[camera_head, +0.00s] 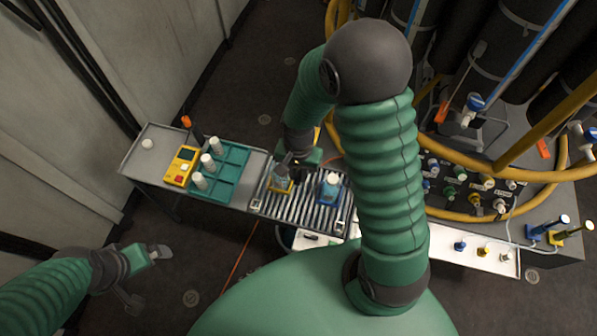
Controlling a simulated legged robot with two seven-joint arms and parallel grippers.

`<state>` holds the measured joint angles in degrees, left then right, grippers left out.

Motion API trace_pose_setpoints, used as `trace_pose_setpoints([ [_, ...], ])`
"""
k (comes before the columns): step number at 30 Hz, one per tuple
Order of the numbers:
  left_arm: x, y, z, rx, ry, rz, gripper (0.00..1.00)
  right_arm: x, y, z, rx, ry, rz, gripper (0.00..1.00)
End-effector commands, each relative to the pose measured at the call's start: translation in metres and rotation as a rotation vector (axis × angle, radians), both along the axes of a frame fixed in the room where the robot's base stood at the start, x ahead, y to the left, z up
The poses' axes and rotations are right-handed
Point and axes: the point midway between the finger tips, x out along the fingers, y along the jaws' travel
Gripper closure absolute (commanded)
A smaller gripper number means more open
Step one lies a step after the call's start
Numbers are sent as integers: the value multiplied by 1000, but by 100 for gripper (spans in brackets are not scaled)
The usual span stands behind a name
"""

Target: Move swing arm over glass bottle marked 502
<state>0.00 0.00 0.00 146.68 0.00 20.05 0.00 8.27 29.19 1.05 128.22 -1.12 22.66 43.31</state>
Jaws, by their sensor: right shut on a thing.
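My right gripper (291,166) is shut on a small dark part at the rollers, which looks to be the swing arm; its shape is mostly hidden by the gripper. A small glass bottle (280,182) with a yellow base stands just below the gripper in the picture. A second bottle (329,188) with a white cap and a blue base stands to its right. Both are on the roller rack (300,207). The marking 502 cannot be read on either. My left gripper (148,277) is open and empty over the floor at the lower left.
A teal tray (228,163) with several white-capped vials and a yellow device (181,166) are on the grey bench left of the rollers. A panel of coloured connectors (467,187) and yellow hoses are at the right. My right arm hides part of the bench.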

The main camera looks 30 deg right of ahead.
Motion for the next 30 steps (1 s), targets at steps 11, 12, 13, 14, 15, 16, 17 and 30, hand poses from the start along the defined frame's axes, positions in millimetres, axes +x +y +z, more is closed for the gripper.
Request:
trace_pose_setpoints([
  [11, 0, 0, 1, 0, 0, 0, 0, 4, 0, 2, -2, -10, -5, 100],
  [12, 0, 0, 1, 0, 0, 0, 0, 5, 1, 2, -2, -10, -11, 100],
  [13, 0, 0, 2, 0, 0, 0, 0, 6, 1, 2, -2, -10, -17, 100],
  [14, 0, 0, 2, 0, 0, 0, 0, 7, 2, 2, -3, -10, -23, 100],
  [15, 0, 0, 3, 0, 0, 0, 0, 9, 4, 2, -3, -10, -35, 100],
  [16, 0, 0, 3, 0, 0, 0, 0, 10, 5, 2, -3, -10, -46, 100],
  [17, 0, 0, 4, 0, 0, 0, 0, 12, 6, 2, -3, -10, -58, 100],
  [30, 0, 0, 24, 0, 0, 0, 0, 63, 32, 4, -4, -10, -392, 100],
])
